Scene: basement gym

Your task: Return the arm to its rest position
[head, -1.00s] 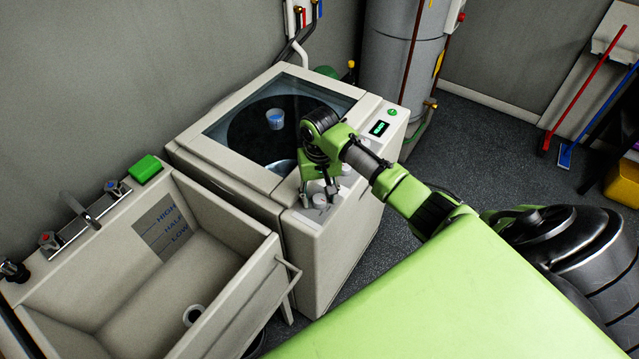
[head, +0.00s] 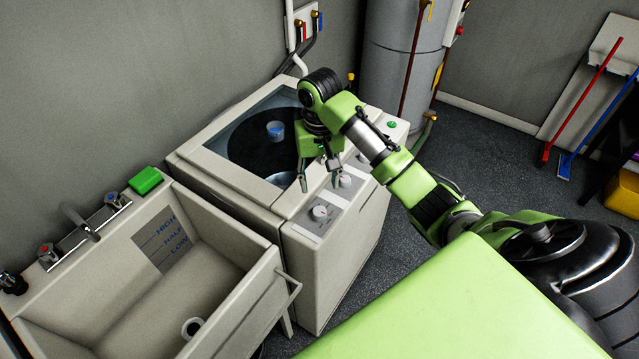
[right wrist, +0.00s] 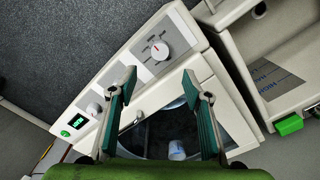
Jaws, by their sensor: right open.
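My right arm (head: 410,185) reaches in from the right over a white washing machine (head: 240,187). My right gripper (head: 318,180) is open and empty above the machine's top, near the edge of its dark window and the control knobs. In the right wrist view, the two fingers of this gripper (right wrist: 160,100) stand wide apart with nothing between them. The knobs show beyond and beside the fingers, the nearest clear one being a white dial (right wrist: 157,50). My left gripper is not in view.
A sink basin (head: 95,325) with taps stands left of the machine, with a green sponge (head: 145,180) on its rim. A white and blue cup (head: 275,130) shows at the machine's window. A grey tank (head: 402,65) stands behind. Open floor (head: 500,150) lies to the right.

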